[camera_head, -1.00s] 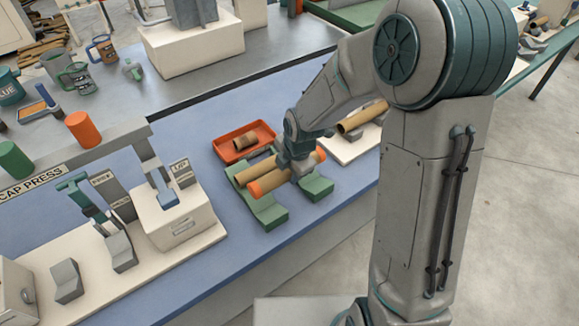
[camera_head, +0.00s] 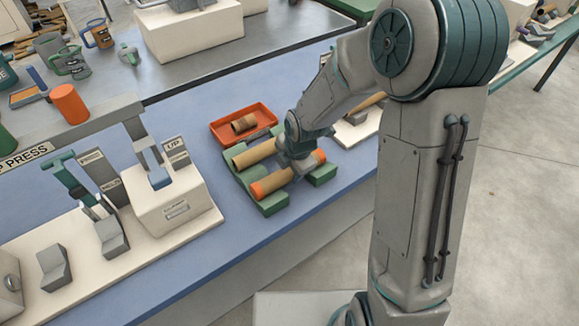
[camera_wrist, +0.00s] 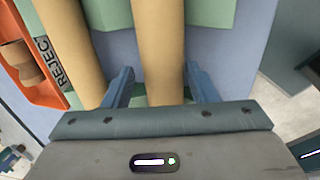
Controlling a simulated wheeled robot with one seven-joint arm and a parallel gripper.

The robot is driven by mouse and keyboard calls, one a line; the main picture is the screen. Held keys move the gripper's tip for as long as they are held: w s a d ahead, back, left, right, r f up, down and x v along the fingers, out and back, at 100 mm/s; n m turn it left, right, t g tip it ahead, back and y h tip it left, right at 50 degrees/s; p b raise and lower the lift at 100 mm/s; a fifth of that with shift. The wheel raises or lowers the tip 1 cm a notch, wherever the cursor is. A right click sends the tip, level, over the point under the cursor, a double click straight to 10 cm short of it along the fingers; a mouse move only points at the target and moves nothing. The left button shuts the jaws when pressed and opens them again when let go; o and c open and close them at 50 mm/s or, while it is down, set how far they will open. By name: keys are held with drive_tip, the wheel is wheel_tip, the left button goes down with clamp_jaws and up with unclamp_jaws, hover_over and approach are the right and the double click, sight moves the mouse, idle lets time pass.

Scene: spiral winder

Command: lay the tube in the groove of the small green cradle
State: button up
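A tan tube with orange ends (camera_head: 271,186) lies across the green cradle (camera_head: 270,206), low in its groove as far as I can see. Its middle is hidden by my gripper (camera_head: 298,165). In the wrist view the tube (camera_wrist: 160,45) runs between my two blue fingers (camera_wrist: 160,82), with a narrow gap on each side, so my gripper looks open around it. Green cradle blocks (camera_wrist: 211,12) show beside the tube there.
A second tan tube (camera_head: 254,154) lies parallel behind, on green supports. An orange reject tray (camera_head: 222,130) holding a short brown piece (camera_head: 243,123) stands beyond. Blue bench top is clear in front.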

drive_tip(key=shift+o, duration=0.7)
drive_tip(key=shift+r, duration=0.1)
drive_tip(key=shift+d+r, duration=0.1)
drive_tip(key=shift+r, duration=0.1)
drive_tip(key=p+v, duration=0.1)
drive_tip(key=v, duration=1.2)
drive_tip(key=shift+s+p, duration=0.15)
drive_tip(key=shift+p, duration=0.15)
drive_tip(key=shift+r, duration=0.15)
wheel_tip(320, 180, up, 7)
drive_tip(key=p, duration=0.6)
